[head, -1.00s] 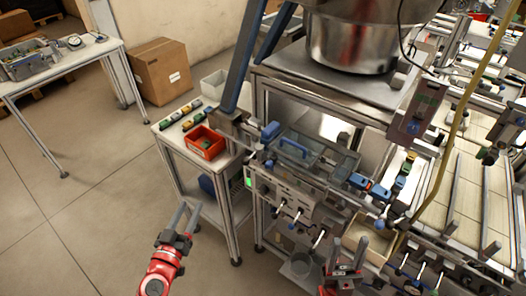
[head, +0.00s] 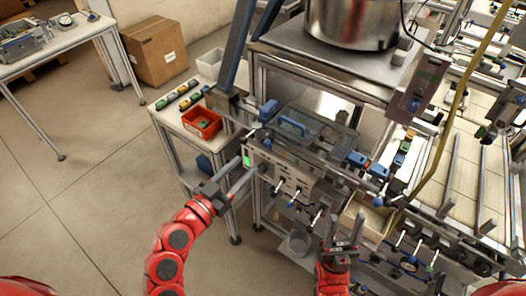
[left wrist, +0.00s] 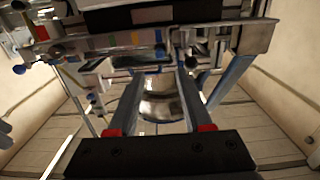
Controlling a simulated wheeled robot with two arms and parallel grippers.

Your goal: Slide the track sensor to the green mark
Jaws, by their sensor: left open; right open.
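I cannot tell for sure which part is the track sensor; several small blue blocks (head: 357,159) sit along the rail at the machine's front. A bright green patch (head: 246,159) shows at the left end of the machine's front panel; I cannot tell whether it is the green mark. My left gripper (head: 247,167) is open and empty, its fingertips close to this patch in the picture. Its fingers also show in the left wrist view (left wrist: 157,75), pointing at the machine. My right gripper (head: 345,226) is open and upright before the machine's front.
The machine front has levers and knobs (head: 318,217) sticking out and a clear cover with a blue handle (head: 292,123). A red bin (head: 201,123) stands on the side table. A cardboard box (head: 154,50) stands behind. Floor at left is clear.

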